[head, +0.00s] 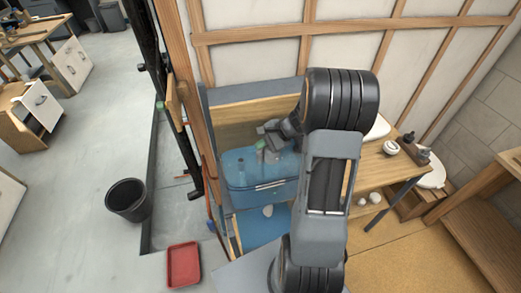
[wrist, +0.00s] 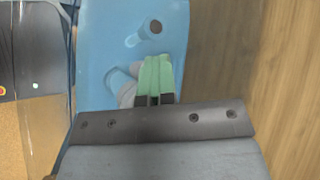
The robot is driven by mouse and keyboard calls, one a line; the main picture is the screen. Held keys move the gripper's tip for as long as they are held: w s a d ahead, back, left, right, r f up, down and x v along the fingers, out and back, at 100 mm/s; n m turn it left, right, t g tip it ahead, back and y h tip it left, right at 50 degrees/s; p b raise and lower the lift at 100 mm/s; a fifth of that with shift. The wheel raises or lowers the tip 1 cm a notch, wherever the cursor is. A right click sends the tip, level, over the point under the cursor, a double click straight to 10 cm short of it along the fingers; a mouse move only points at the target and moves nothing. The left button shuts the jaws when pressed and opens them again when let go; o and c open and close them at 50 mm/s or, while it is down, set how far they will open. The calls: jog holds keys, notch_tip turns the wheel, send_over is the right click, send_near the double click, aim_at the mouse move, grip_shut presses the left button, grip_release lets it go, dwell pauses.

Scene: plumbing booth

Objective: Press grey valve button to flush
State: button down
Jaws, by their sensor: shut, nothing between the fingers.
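A translucent blue tank (head: 237,183) stands against the wooden back panel in the head view. It fills the upper middle of the wrist view (wrist: 100,55). My gripper (head: 260,145) points down over the tank's open top. In the wrist view its green-tipped fingers (wrist: 157,62) are together with nothing between them. A pale grey rounded part (wrist: 124,88) shows inside the tank just left of the fingers, partly hidden by them; I cannot tell whether it is the grey valve button or whether they touch. A blue tube with a dark round end (wrist: 155,26) is above the fingertips.
A wooden counter (head: 378,170) right of the tank holds a small white jar (head: 390,147) and dark bottles on a tray (head: 415,150). A wooden post stands left of the tank. A black bucket (head: 127,199) and red tray (head: 184,265) are on the floor at left.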

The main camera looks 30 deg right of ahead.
aim_at(260, 151)
jog(key=shift+s+a+f+b, duration=0.15)
jog(key=shift+f+b, duration=0.1)
jog(key=shift+f, duration=0.2)
jog(key=shift+s+d+f+b, duration=0.1)
jog(key=shift+s+f+b, duration=0.1)
jog(key=shift+f, duration=0.2)
jog(key=shift+r, duration=0.15)
dwell(0.3)
jog(key=shift+w+r+p, duration=0.3)
jog(key=shift+r+p, duration=0.25)
jog(key=shift+r, duration=0.2)
jog(key=shift+w+r+p, duration=0.1)
jog(key=shift+r+p, duration=0.35)
notch_tip(260, 151, up, 4)
jog(key=p, duration=0.3)
jog(key=shift+r, duration=0.15)
jog(key=shift+a, duration=0.1)
